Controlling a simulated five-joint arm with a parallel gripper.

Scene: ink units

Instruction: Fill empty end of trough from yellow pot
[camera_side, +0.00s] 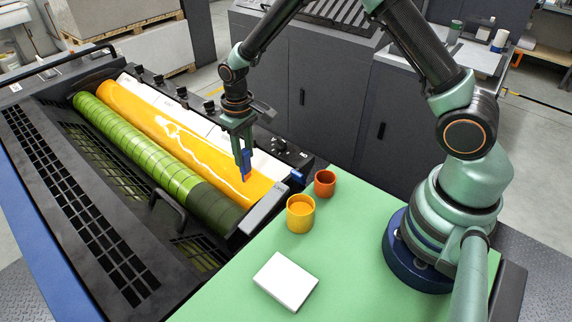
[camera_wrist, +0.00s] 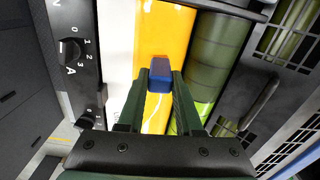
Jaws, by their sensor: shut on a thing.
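The trough (camera_side: 150,118) is a long channel whose orange-yellow surface runs beside the roller to the near end; it also shows in the wrist view (camera_wrist: 166,30). The roller (camera_side: 135,140) is bright green along most of its length and dark green at the near end. My gripper (camera_side: 244,160) is shut on a small blue piece (camera_wrist: 160,73), above the trough's near end. Below the blue piece, a small orange tip shows in the side view; I cannot tell its full shape. The yellow pot (camera_side: 300,220) stands upright on the green tabletop, right of the trough's near end.
An orange-red pot (camera_side: 325,184) stands behind the yellow pot. A white block (camera_side: 286,281) lies on the green tabletop (camera_side: 350,250). Dark knobs (camera_wrist: 70,50) line the trough's far side. A black bar handle (camera_side: 168,205) and grilles flank the roller.

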